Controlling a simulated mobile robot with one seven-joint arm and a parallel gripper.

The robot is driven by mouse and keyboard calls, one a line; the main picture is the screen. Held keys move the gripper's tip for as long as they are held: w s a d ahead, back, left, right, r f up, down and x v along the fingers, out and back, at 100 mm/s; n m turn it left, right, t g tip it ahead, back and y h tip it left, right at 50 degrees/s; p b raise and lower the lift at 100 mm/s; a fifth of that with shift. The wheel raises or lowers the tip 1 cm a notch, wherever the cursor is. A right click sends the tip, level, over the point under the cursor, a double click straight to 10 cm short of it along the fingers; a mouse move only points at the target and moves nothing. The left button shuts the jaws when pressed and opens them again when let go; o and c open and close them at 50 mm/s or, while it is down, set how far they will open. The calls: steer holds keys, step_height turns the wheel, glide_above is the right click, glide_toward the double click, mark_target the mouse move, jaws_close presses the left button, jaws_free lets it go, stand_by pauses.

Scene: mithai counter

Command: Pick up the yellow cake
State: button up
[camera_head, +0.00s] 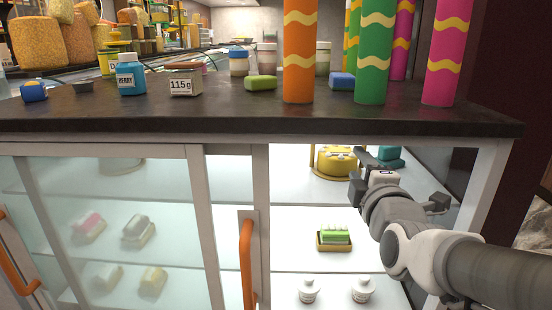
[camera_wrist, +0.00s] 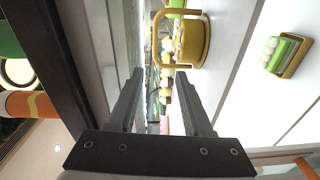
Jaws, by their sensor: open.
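The yellow cake (camera_head: 333,165) is round with pale dollops on top. It sits on the upper shelf inside the glass-fronted counter, with a thin gold upright at its left. In the wrist view the yellow cake (camera_wrist: 192,43) appears sideways at the top, with a gold arch beside it. My gripper (camera_head: 357,172) is inside the open right part of the case, to the right of the cake in the head view. In the wrist view my gripper (camera_wrist: 160,76) has its fingers apart with nothing held between them, short of the cake.
A green cake on a gold tray (camera_head: 333,248) is on the shelf below; white lidded pots (camera_head: 309,291) stand lower. A teal item (camera_head: 390,158) is behind my gripper. The counter top (camera_head: 220,115) is close above. A door with an orange handle (camera_head: 247,262) bounds the opening's left.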

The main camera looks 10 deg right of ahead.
steer(key=p, duration=1.2)
glide_above(339, 154)
steer(key=shift+r+n, duration=0.2)
steer(key=shift+n, duration=0.1)
stand_by(0.4)
jaws_close()
stand_by(1.3)
